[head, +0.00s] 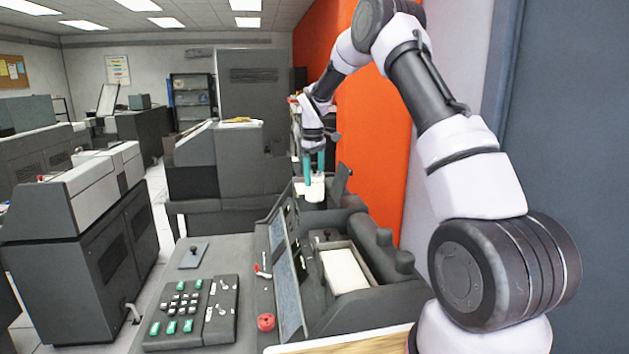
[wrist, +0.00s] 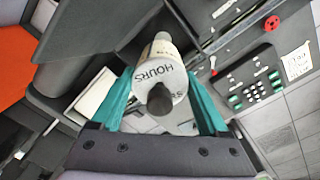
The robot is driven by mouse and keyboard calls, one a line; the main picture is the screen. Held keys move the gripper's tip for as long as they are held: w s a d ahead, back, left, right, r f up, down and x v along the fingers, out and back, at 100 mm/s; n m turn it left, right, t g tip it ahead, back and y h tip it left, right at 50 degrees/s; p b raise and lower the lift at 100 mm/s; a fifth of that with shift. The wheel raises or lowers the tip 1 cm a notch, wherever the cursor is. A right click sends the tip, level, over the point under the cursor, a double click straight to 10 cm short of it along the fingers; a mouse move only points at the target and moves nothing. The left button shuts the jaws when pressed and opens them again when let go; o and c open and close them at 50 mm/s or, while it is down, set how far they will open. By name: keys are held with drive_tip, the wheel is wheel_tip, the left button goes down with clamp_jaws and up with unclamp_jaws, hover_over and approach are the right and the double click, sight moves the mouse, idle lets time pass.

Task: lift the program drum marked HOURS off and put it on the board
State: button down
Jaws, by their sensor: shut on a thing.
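The program drum (wrist: 161,72) is a pale cylinder lettered HOURS with a black knob on its near end. In the wrist view it sits between the two teal fingers of my gripper (head: 314,177), which is shut on it. In the head view the drum shows as a small white shape (head: 313,189) below the fingers, over the far end of the dark machine. I cannot tell whether it is clear of its mount.
The machine has a slanted window (head: 286,277), a card tray (head: 343,270) and dark rounded rollers (head: 384,243) near my arm. A keypad (head: 190,313) and a red knob (head: 266,322) are at its left. An orange panel (head: 375,125) stands behind the arm.

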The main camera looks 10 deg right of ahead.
drive_tip(key=shift+r, duration=4.75)
